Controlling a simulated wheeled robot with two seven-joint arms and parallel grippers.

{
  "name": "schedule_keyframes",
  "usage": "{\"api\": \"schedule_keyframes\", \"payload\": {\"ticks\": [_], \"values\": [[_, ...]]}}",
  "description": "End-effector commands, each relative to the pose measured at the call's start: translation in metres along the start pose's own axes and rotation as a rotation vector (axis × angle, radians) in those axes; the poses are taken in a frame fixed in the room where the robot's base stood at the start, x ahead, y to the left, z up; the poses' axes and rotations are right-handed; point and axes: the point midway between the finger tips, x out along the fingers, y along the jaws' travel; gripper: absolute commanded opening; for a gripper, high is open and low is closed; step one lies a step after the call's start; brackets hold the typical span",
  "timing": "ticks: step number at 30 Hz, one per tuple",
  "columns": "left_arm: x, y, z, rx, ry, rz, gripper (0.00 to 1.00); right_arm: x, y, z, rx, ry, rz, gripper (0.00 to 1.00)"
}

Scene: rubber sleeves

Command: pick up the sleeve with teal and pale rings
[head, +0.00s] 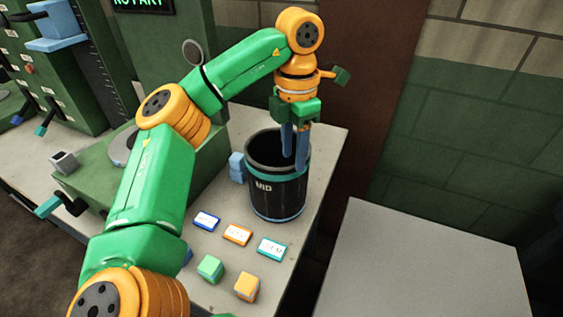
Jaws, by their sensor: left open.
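A black, open-topped rubber sleeve (275,195) marked "MID" stands upright on the pale bench top. It has a teal ring near its top and a thin teal and pale ring near its base. My left gripper (295,155) points down at the sleeve's right rim, with its blue fingers open and slightly apart. One finger appears to be inside the mouth and the other near the wall; I cannot tell whether either touches. The sleeve's inside is dark. My right gripper is out of view.
Blue (206,221), orange (237,235) and teal (271,249) label cards lie in front of the sleeve. Green (210,269) and orange (246,287) blocks sit nearer. A blue object (237,167) stands beside the sleeve's left. A bare grey surface (425,265) is at right.

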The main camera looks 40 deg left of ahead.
Motion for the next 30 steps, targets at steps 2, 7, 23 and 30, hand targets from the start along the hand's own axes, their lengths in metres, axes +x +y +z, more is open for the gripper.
{"api": "schedule_keyframes", "payload": {"ticks": [2,7,23,30], "values": [[0.013,0.0,0.0,0.0,-0.001,0.0,0.45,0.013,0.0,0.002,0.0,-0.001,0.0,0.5],[0.024,0.0,0.0,0.0,0.002,0.0,0.45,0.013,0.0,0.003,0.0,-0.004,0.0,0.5],[0.083,0.003,0.005,0.001,-0.002,-0.001,0.45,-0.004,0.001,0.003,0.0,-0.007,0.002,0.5],[0.083,0.003,0.005,0.001,-0.002,-0.001,0.0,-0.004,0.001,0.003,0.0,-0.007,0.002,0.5]]}}
